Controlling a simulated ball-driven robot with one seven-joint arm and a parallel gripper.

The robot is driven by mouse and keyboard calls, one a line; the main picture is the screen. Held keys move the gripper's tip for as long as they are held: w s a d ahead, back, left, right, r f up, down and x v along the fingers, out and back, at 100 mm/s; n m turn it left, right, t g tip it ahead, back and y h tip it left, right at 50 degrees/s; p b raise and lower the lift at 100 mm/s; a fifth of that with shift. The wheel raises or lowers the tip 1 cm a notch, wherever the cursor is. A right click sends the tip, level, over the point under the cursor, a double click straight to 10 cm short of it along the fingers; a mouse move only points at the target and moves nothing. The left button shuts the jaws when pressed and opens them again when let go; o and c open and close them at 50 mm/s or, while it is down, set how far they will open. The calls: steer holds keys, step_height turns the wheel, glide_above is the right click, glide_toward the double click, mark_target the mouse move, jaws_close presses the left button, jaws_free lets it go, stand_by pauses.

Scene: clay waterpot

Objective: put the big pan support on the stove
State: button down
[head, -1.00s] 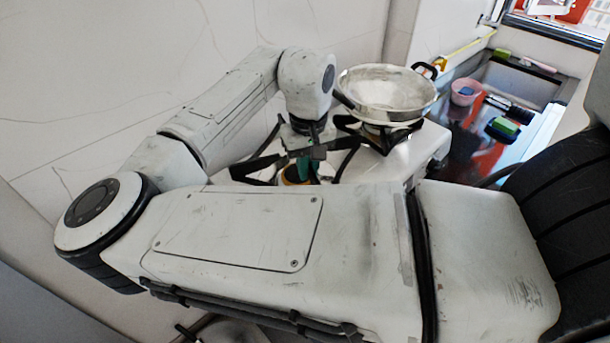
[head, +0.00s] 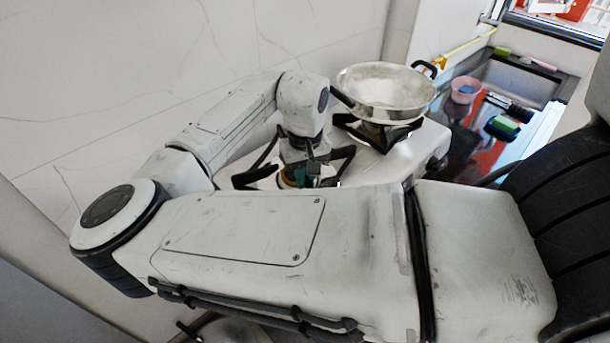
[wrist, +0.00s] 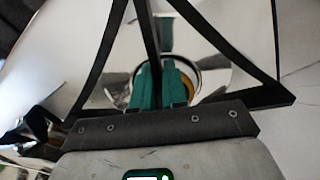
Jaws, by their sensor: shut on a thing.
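The big pan support is a black metal frame with long bars; it shows in the wrist view (wrist: 222,50) and, partly hidden by my arm, in the head view (head: 343,153). My gripper (wrist: 157,75), with green fingers, is shut on one of its bars. In the head view my gripper (head: 302,178) is low over the left part of the white stove (head: 390,165), by a round burner. The burner ring (wrist: 190,78) shows under the support in the wrist view. I cannot tell whether the support touches the stove top.
A metal pan (head: 385,88) stands on another black support (head: 391,131) on the stove, just right of my gripper. A wall closes off the back left.

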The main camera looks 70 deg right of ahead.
steer(key=shift+s+a+f, duration=0.1)
steer(key=shift+f, duration=0.5)
steer(key=c, duration=1.2)
jaws_free()
steer(key=shift+f, duration=0.1)
steer(key=shift+o, duration=0.2)
steer(key=shift+r, duration=0.5)
step_height(320, 180, up, 13)
steer(key=shift+f, duration=0.15)
